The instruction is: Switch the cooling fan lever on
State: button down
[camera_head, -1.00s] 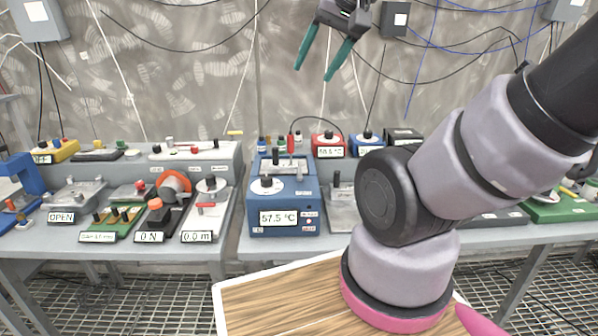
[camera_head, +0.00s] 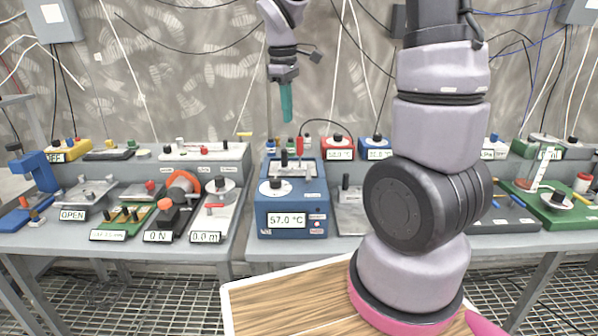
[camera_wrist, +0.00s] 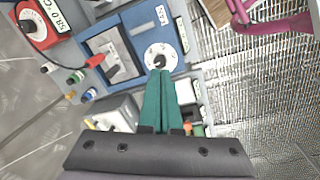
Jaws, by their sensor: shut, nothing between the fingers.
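The blue device (camera_head: 262,214) stands on the bench and its display reads 57.0 °C. It has a white dial with a black knob (camera_head: 275,184) at the front and a small upright black lever (camera_head: 284,158) on its rear top panel. In the wrist view the blue device (camera_wrist: 184,27) shows the round dial (camera_wrist: 172,51) and a lever on a light panel (camera_wrist: 101,46). I cannot tell for certain which control is the fan lever. My gripper (camera_head: 286,117) hangs above the device, teal fingers shut and empty, pointing down. In the wrist view its fingertips (camera_wrist: 160,72) overlap the dial's edge.
A red plug with a black cable (camera_head: 299,145) stands at the device's back right. Red (camera_head: 340,153) and blue (camera_head: 375,154) display boxes sit behind. More instruments crowd the bench left (camera_head: 130,215) and right. A wooden board (camera_head: 285,300) lies in front.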

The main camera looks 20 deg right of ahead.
aim_at(308, 180)
jog(key=w+a+f+n+g+h, duration=0.1)
jog(key=w+f+n, duration=0.3)
jog(key=f, duration=0.5)
jog(key=shift+w+a+n+g+h, duration=0.3)
jog(key=shift+a+n+h, duration=0.1)
jog(key=shift+a+n, duration=0.2)
jog(key=shift+f, duration=0.2)
jog(key=x, duration=0.9)
jog(key=shift+s, duration=0.1)
jog(key=d, duration=0.2)
jog(key=s+d, duration=0.1)
jog(key=shift+f, duration=0.35)
jog(key=shift+s+d, duration=0.15)
jog(key=shift+d, duration=0.4)
